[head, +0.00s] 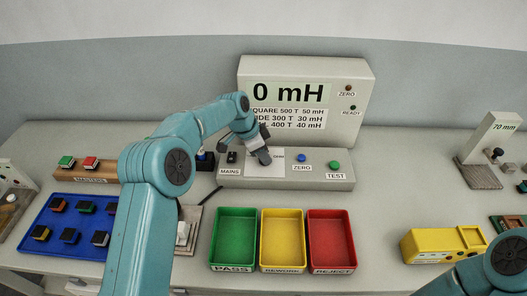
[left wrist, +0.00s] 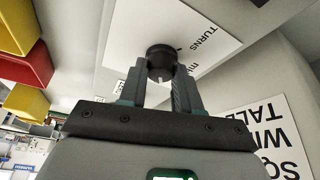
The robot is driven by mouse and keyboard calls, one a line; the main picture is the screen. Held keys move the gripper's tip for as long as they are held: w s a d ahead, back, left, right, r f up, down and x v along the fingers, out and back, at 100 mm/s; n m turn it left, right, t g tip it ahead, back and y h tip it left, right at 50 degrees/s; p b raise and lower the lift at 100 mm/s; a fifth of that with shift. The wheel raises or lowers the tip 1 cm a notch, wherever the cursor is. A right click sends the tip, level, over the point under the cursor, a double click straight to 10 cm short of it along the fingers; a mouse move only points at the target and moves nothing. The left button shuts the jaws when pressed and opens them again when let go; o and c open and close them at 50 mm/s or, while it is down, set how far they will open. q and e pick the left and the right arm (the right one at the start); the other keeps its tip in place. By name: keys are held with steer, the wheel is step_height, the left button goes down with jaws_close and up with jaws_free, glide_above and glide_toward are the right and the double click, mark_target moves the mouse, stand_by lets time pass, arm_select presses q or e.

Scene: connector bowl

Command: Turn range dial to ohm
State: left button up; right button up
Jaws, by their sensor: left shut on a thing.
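The range dial (left wrist: 160,58) is a round black knob on a white label plate in the left wrist view. The plate carries the word TURNS and a partly hidden mH. My left gripper (left wrist: 160,88) is shut on the dial, one finger on each side. In the head view my left gripper (head: 262,156) reaches down onto the white plate of the grey control panel (head: 320,182) and hides the dial. Small lettering that looks like OHM shows just right of the gripper. My right gripper is out of view.
On the panel are a MAINS switch (head: 232,157), a blue ZERO button (head: 301,158) and a green TEST button (head: 335,165). The display box (head: 350,75) behind reads 0 mH. Green (head: 236,210), yellow (head: 282,212) and red (head: 330,212) trays stand in front.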

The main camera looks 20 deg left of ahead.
arm_select(q)
steer(key=shift+a+r+m, duration=0.1)
steer(key=shift+a+m, duration=0.05)
steer(key=shift+m, duration=0.25)
steer(key=o, duration=1)
steer(key=shift+o, duration=0.2)
steer(key=v, duration=1.6)
steer(key=shift+w+r, duration=0.15)
steer(key=shift+r, duration=0.05)
